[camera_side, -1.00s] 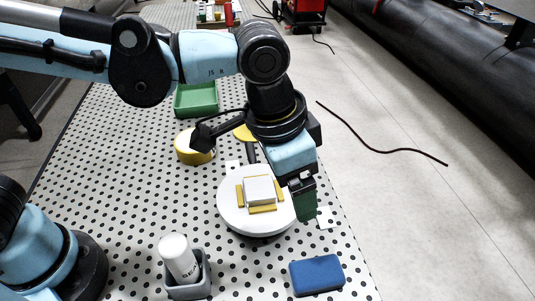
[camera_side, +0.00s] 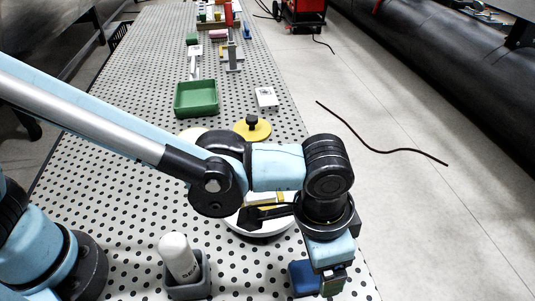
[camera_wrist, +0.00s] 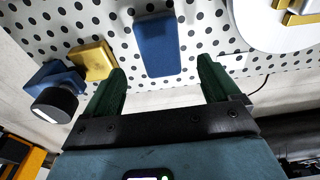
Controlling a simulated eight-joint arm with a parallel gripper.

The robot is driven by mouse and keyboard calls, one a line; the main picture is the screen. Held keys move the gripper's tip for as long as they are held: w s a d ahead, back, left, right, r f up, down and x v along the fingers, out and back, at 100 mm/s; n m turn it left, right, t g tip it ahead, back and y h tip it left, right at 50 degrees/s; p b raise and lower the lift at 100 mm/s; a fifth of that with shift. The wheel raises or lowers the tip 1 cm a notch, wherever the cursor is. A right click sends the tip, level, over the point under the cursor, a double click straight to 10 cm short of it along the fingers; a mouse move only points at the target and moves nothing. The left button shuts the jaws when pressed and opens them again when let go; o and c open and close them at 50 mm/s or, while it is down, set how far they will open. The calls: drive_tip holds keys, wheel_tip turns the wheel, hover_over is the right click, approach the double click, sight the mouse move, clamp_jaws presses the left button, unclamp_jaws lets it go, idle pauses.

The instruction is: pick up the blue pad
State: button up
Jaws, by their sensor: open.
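The blue pad (camera_side: 300,278) lies on the perforated table near its right front edge, partly hidden behind my gripper in the side view. In the wrist view the pad (camera_wrist: 158,45) lies flat, with its near end between the lines of the two green fingers and apart from both. My gripper (camera_wrist: 161,66) is open and empty, pointing down at the pad. In the side view my gripper (camera_side: 334,287) is low in front of the pad; its height above the table is hard to tell there.
A white round plate (camera_side: 237,223) with yellow pieces is behind my wrist, mostly hidden. A grey holder (camera_side: 187,285) with a white bottle (camera_side: 178,257) stands left. A green tray (camera_side: 196,98) and a yellow knobbed disc (camera_side: 252,128) are farther back. The wrist view shows a yellow block (camera_wrist: 93,60).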

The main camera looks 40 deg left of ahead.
drive_tip(key=shift+w+f, duration=0.1)
drive_tip(key=shift+f, duration=2.3)
drive_tip(key=c, duration=1.1)
drive_tip(key=shift+r, duration=0.1)
wheel_tip(320, 180, up, 10)
drive_tip(key=shift+f, duration=0.1)
